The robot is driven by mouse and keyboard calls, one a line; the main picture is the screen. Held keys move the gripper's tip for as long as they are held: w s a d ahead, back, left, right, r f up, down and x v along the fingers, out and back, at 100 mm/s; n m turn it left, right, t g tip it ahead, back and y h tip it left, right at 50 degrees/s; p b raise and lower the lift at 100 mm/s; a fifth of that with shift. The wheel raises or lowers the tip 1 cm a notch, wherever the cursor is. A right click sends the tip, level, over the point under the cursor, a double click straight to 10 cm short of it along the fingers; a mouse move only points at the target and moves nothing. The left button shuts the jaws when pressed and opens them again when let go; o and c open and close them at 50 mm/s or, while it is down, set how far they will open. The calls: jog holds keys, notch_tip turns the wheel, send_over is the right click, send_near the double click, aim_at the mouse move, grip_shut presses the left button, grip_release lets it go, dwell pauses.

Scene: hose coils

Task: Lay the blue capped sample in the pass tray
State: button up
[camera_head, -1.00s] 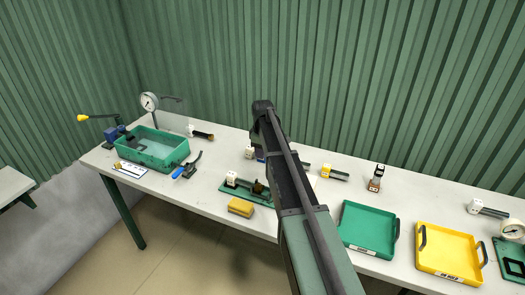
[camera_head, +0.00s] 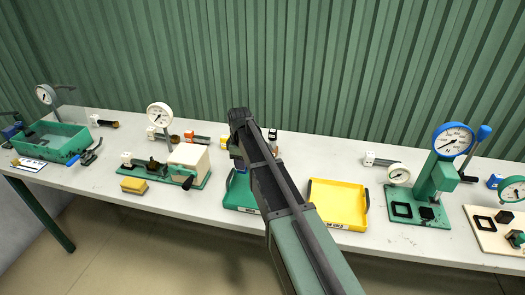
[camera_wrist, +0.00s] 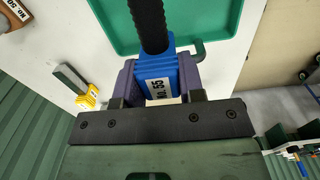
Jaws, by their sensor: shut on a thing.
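My gripper (camera_wrist: 158,88) is shut on the blue capped sample (camera_wrist: 158,68), which has a label reading "No. 55" and a black hose piece pointing up in the wrist view. In that view the hose overlaps the green tray (camera_wrist: 215,18); the height between them is hard to tell. In the head view my arm hides most of the gripper and sample. The green tray (camera_head: 240,188) shows there beside and partly behind my arm; its label is mostly hidden, so I cannot read whether it is the pass tray.
A yellow tray (camera_head: 340,226) stands right of the green one, seemingly empty. A yellow-capped sample (camera_wrist: 88,98) lies near the gripper. A green gauge press (camera_head: 432,185) stands further right. A cutting fixture (camera_head: 165,176) and yellow sponge (camera_head: 134,185) are on the left.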

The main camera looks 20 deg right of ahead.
jog(key=shift+s+a+f, duration=0.35)
jog(key=shift+a+f, duration=0.15)
jog(key=shift+f, duration=0.1)
jog(key=shift+s+r, duration=0.1)
jog(key=shift+a, duration=0.1)
jog(key=b, duration=0.7)
send_over(242, 190)
notch_tip(242, 190, down, 6)
jog(key=shift+f, duration=0.15)
jog(key=shift+f+b, duration=0.35)
jog(key=shift+f, duration=0.25)
dwell(0.7)
jog(key=o, duration=1.1)
